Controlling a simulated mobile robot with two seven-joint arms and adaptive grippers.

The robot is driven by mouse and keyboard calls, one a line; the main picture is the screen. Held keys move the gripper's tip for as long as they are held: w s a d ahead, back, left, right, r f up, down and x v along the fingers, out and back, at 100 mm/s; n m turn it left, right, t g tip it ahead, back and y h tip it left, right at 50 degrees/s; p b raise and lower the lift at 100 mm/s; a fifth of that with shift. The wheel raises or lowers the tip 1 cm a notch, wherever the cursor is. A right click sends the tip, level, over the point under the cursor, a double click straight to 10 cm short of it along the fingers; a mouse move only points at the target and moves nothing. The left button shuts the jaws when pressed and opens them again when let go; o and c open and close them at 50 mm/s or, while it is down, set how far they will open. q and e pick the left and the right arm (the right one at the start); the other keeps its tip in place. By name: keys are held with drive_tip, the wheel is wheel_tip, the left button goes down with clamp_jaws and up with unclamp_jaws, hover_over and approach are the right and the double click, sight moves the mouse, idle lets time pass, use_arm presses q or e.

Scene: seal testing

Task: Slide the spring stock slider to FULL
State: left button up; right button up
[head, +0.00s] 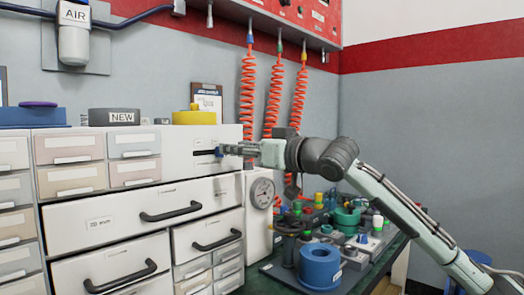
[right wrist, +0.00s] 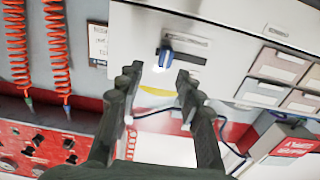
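The spring stock slider is a small blue knob (head: 218,152) on a dark slot in the white cabinet's upper right panel (head: 228,134). In the right wrist view the blue knob (right wrist: 167,56) stands out from the panel, with a label beside its slot. My right gripper (head: 226,150) reaches in from the right, its fingertips close to the knob. In the right wrist view its two fingers (right wrist: 160,72) are apart, with the knob just beyond and between their tips. I cannot tell whether either finger touches it. The FULL marking is not readable. My left gripper is not in view.
Drawers with dark handles (head: 170,212) lie below the panel. A yellow object (head: 194,117) and a grey NEW roll (head: 115,117) stand on top. Orange coiled hoses (head: 247,90) hang behind my right gripper. A crowded green bench (head: 382,251) is at lower right.

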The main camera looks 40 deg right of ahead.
drive_tip(key=s+d, duration=0.1)
drive_tip(key=s, duration=0.7)
drive_tip(key=shift+s, duration=0.1)
idle(0.4)
